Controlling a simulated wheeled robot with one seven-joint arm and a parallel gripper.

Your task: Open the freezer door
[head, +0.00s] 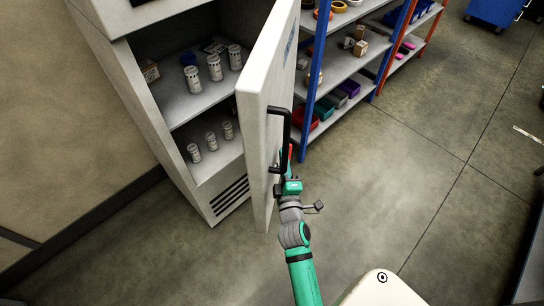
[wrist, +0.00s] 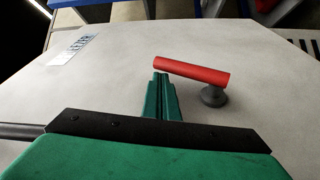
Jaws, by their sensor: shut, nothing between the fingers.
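The white freezer (head: 142,103) stands at the left in the head view. Its door (head: 263,82) is swung open and the shelves inside show. A long black handle (head: 286,130) is on the door's face. A red lever (wrist: 195,70) on a grey round mount sticks out from the door face in the wrist view, near a label (wrist: 75,49). My gripper (wrist: 161,78) is shut and empty, its green fingers at the left end of the red lever. Whether they touch the lever or the door, I cannot tell.
Several white jars (head: 215,68) stand on the freezer shelves. A blue and orange rack (head: 342,62) with coloured bins is just behind the door. A blue cart (head: 493,11) is at the far right.

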